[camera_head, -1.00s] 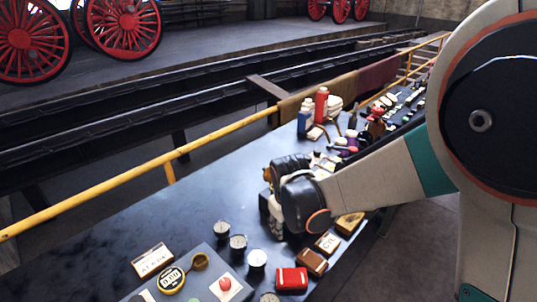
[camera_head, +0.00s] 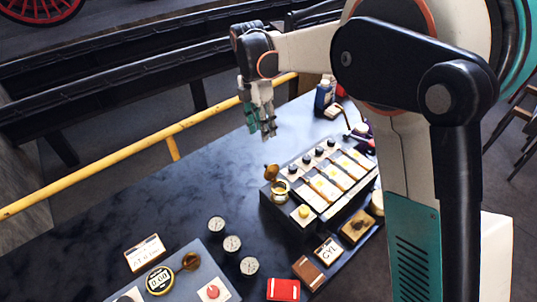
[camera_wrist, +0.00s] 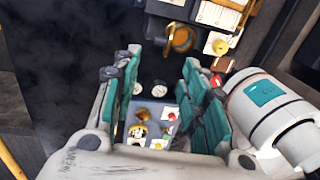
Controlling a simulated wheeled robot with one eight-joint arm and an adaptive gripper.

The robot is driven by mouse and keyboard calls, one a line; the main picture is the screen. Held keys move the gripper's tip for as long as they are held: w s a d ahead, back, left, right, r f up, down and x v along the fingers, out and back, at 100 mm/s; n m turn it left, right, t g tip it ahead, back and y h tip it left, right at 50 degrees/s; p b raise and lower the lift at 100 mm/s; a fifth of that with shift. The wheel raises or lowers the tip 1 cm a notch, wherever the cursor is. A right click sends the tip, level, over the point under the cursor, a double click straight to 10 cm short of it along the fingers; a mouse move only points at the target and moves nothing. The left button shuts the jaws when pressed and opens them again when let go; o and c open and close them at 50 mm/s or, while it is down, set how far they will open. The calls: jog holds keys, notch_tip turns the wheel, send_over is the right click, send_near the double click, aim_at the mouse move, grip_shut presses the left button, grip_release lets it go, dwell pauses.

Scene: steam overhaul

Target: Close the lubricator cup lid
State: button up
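The lubricator cup (camera_head: 280,190) is a small brass-rimmed round cup at the left end of a dark block on the bench. Its brass lid (camera_head: 271,172) stands raised behind the cup's rim, so the cup is open. In the wrist view the brass lid (camera_wrist: 180,38) shows near the top, just beyond the fingertips; the cup is hard to make out there. My gripper (camera_head: 267,132) hangs fingers-down above the bench, up and slightly left of the lid in the head view, apart from it. In the wrist view its teal-padded fingers are spread and empty.
The block carries a row of white-labelled keys with dark knobs (camera_head: 333,180). Several gauges (camera_head: 232,243) and a grey panel (camera_head: 215,262) lie in front. A red box (camera_head: 283,289) is at the front edge. A yellow rail (camera_head: 130,155) runs behind; the bench's left is clear.

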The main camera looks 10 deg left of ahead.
aim_at(268, 165)
jog(key=f, duration=0.4)
jog(key=s+d+f, duration=0.1)
jog(key=f, duration=0.3)
jog(key=f+b, duration=0.1)
jog(key=f, duration=0.4)
jog(key=shift+s+d, duration=0.3)
jog(key=shift+d, duration=0.05)
jog(key=shift+r, duration=0.1)
jog(key=shift+c, duration=0.2)
